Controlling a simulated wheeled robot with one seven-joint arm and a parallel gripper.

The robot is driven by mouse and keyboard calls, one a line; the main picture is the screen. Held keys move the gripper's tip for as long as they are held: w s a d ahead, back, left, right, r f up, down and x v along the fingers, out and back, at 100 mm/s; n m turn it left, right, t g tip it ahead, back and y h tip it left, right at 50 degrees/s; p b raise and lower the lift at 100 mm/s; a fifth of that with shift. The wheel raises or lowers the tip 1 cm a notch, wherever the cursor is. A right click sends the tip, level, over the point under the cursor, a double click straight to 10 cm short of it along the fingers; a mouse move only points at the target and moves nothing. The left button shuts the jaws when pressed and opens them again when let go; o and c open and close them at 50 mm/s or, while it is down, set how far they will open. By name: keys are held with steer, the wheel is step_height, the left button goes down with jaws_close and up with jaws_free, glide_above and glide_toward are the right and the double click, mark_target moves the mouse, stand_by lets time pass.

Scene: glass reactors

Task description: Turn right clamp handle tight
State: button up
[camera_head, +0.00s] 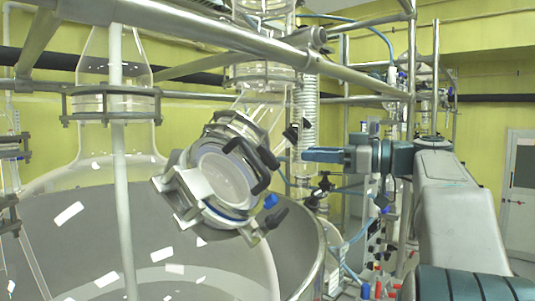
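A round clamped port (225,178) with a metal ring tilts out of the glass reactor (120,150) at the centre. My gripper (308,155) reaches in from the right, pointing left. Its tip is to the right of the upper right handle, with a visible gap in the picture. The fingers are seen edge-on, so their opening does not show.
A metal pipe (345,77) crosses above the port and my gripper. A coiled glass condenser (305,112) stands behind the gripper's tip. A wide steel vessel (315,255) fills the area below the port. Blue hoses (350,245) and small bottles are at the lower right.

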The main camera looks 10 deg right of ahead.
mark_target(270, 151)
steer(key=p+x, duration=0.3)
steer(key=x, duration=0.7)
steer(key=shift+w+a, duration=0.45)
steer(key=shift+a, duration=0.1)
steer(key=shift+f, duration=0.1)
jaws_close()
